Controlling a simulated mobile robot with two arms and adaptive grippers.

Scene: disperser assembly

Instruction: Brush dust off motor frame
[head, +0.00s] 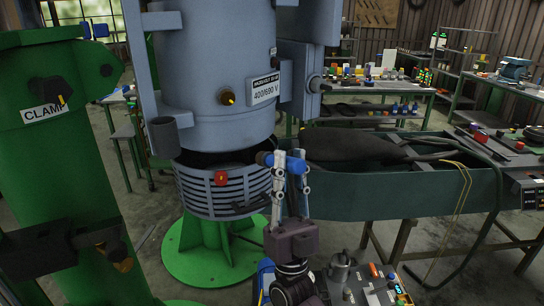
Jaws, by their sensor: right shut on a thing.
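The motor frame (215,85) is a large blue-grey upright cylinder with a "400/690 V" label. Below a dark gap, a slatted grey ring (205,195) with a red tag sits above a green round base. My right gripper (290,163) comes up from below, just right of the gap. It is shut on a blue-handled tool (297,165), which looks like a brush. The tool lies roughly level, and its blue part also shows left of the fingers. Its bristles are not clear, and I cannot tell if it touches the frame. My left gripper is out of view.
A green clamp column (60,180) fills the left side. A dark green trough-like bench (420,200) with a dark bundle stands right of the motor. A small tool tray (372,285) is at the bottom. Benches and shelves stand behind.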

